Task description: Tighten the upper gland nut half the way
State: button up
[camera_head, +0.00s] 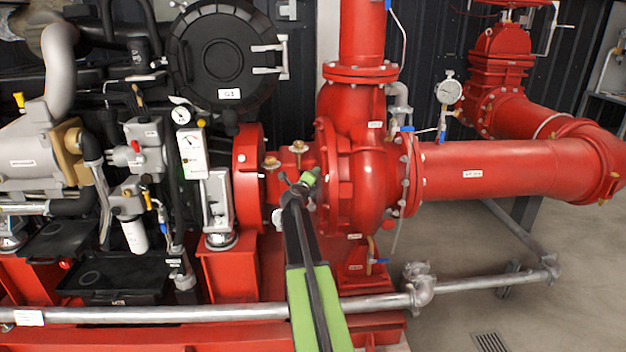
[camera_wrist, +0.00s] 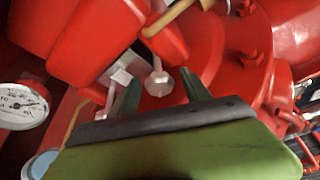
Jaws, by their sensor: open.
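My gripper (camera_head: 298,183) reaches to the red pump (camera_head: 370,180) beside its shaft housing in the head view. In the wrist view my gripper (camera_wrist: 160,90) is open, with its two dark green fingers spread apart. A silver hex-headed piece on a stem (camera_wrist: 159,83), which looks like a gland nut, shows in the gap between the fingertips. I cannot tell whether it is the upper one or whether either finger touches it. A second silver piece (camera_wrist: 113,82) shows near the left finger. The gland nuts cannot be made out in the head view, where my arm covers part of the housing.
Two brass fittings (camera_head: 298,147) (camera_head: 272,162) stand above the shaft housing. A red coupling guard (camera_head: 248,165) is close on the left. A dial gauge (camera_wrist: 22,104) is at the wrist view's left edge. A silver pipe (camera_head: 190,313) runs low across the front.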

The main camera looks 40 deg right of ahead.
jog(key=p+v, duration=0.3)
jog(key=v, duration=1.4)
jog(key=shift+a, duration=0.2)
